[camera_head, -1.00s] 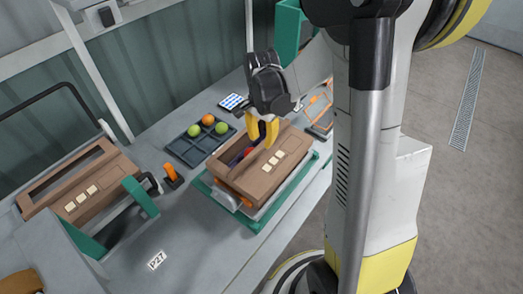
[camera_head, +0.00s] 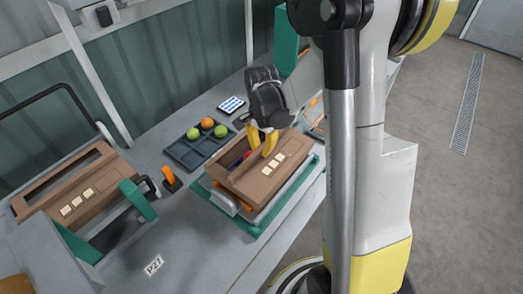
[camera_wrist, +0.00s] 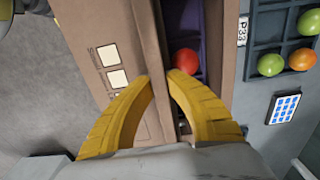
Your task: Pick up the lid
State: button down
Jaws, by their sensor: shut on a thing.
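The brown cardboard lid (camera_head: 245,187) with three pale labels and a long opening lies over a crate on a green-edged stand. My gripper (camera_head: 266,152) has its yellow fingers on the lid. In the wrist view my gripper (camera_wrist: 159,78) pinches the strip of the lid (camera_wrist: 85,20) beside its opening, one finger on each side. A red tomato (camera_wrist: 186,61) shows through the opening. The lid appears level and resting on the crate; I cannot see a gap beneath it.
A dark tray (camera_head: 187,153) with green and orange tomatoes stands behind the lid. A second brown lid or box (camera_head: 50,205) stands at left. The bench front is mostly clear.

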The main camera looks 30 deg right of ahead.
jog(key=shift+r, duration=0.5)
jog(key=r+p, duration=0.1)
jog(key=r, duration=0.1)
jog(key=s+r+p, duration=0.1)
jog(key=r, duration=0.1)
jog(key=s+d+r+p, duration=0.1)
jog(key=s+r, duration=0.2)
jog(key=s, duration=0.2)
jog(key=s+r+p, duration=0.2)
jog(key=s+r, duration=0.1)
jog(key=s, duration=0.3)
notch_tip(320, 180, up, 6)
jog(key=p, duration=0.5)
jog(key=shift+w+d+r, duration=0.2)
jog(key=shift+r, duration=0.05)
jog(key=shift+s, duration=0.1)
